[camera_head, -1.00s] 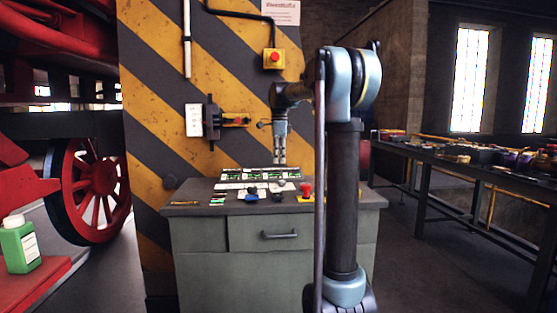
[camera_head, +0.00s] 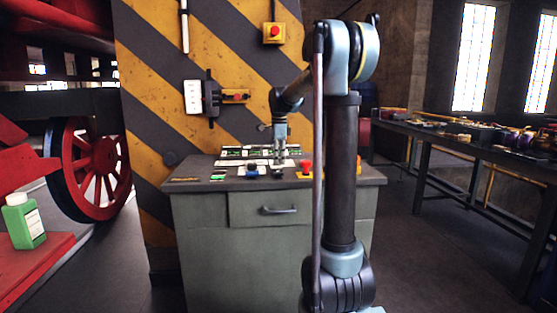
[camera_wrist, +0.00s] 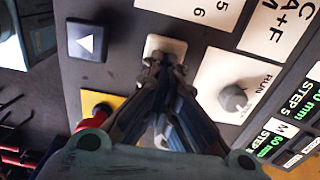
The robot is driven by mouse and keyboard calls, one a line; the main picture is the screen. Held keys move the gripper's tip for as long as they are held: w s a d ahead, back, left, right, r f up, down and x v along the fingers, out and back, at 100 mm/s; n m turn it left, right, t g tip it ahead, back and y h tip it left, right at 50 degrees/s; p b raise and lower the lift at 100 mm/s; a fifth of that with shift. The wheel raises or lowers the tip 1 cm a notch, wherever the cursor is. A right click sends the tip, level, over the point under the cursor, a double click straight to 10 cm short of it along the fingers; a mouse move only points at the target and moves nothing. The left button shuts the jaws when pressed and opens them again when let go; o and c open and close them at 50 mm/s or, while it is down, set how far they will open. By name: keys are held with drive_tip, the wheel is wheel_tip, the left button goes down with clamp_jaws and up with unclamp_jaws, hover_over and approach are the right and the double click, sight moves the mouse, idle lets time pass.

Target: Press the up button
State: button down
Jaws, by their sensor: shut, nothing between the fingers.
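A dark square button with a white triangle (camera_wrist: 87,42) sits on the grey control panel (camera_wrist: 122,70), at the upper left of the wrist view. Its triangle points toward the top of that picture; the nearby labels are turned sideways. My gripper (camera_wrist: 165,65) is shut and empty, with its tips over or beside a pale square button (camera_wrist: 165,44), right of the triangle button. Whether the tips touch it cannot be told. In the head view my gripper (camera_head: 279,161) is down close to the console top, and the triangle button cannot be made out.
A pale rotary knob (camera_wrist: 233,97) is beside the fingers. The striped pillar (camera_head: 150,75) rises behind the console. A long table (camera_head: 440,130) stands at right.

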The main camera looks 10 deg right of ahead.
sight(279, 165)
drive_tip(key=shift+f, duration=0.75)
drive_tip(key=shift+s+f, duration=0.2)
drive_tip(key=shift+s, duration=0.2)
drive_tip(key=shift+r, duration=0.2)
drive_tip(key=shift+w+r, duration=0.8)
wheel_tip(279, 165, up, 12)
drive_tip(key=s, duration=0.1)
drive_tip(key=shift+s+r, duration=0.2)
drive_tip(key=shift+r, duration=0.05)
idle(1.6)
